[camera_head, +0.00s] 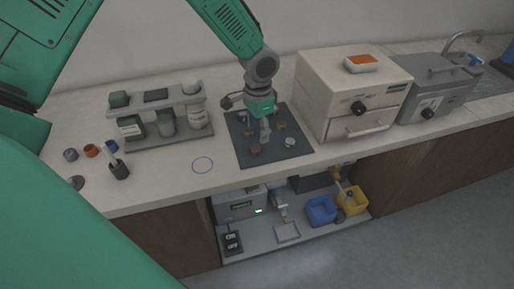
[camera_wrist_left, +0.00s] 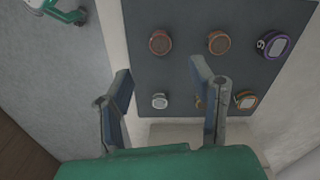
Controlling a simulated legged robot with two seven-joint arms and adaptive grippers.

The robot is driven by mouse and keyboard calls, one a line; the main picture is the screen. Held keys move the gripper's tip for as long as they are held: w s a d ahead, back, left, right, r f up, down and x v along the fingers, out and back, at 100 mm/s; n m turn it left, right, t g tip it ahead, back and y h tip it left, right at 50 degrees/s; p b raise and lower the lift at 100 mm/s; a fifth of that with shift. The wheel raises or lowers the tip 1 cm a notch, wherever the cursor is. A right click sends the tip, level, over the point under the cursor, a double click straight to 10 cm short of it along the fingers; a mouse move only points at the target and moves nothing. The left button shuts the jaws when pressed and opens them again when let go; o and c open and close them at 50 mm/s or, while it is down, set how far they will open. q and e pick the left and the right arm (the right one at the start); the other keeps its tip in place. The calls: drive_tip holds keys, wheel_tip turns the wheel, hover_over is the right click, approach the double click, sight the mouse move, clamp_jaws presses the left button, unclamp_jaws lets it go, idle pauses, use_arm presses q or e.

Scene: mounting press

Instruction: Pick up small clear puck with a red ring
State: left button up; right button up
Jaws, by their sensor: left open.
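The dark mat (camera_head: 240,158) on the counter carries several small pucks. A small pale, clear-looking puck (camera_head: 290,142) lies at its right front; a reddish-brown puck (camera_head: 256,149) lies at its front. My left gripper (camera_head: 265,132) points down over the mat, open and empty. In the left wrist view a small pale puck (camera_wrist_left: 160,101) appears between the two spread fingers, apart from both; a ring colour on it is too small to tell. Two reddish-brown pucks lie above it, one here (camera_wrist_left: 160,43). A puck with an orange-red rim (camera_wrist_left: 246,100) lies right of the fingers. My right gripper is out of view.
A grey rack (camera_head: 183,138) with jars stands left of the mat. A cream oven-like box (camera_head: 340,90) and a grey machine (camera_head: 440,88) stand to the right. Small cups and a dark holder (camera_head: 120,171) sit far left.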

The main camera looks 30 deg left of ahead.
sight(256, 147)
use_arm(q)
drive_tip(key=shift+w+a+f, duration=0.1)
drive_tip(key=shift+w+f, duration=0.05)
drive_tip(key=shift+f, duration=0.45)
drive_tip(key=shift+w+f, duration=0.1)
drive_tip(key=shift+f, duration=0.45)
drive_tip(key=f, duration=0.3)
drive_tip(key=f+p, duration=0.1)
drive_tip(key=shift+s+f, duration=0.25)
drive_tip(key=shift+s, duration=0.1)
drive_tip(key=shift+w+f, duration=0.1)
drive_tip(key=shift+f, duration=0.3)
drive_tip(key=shift+a, duration=0.15)
drive_tip(key=c, duration=1)
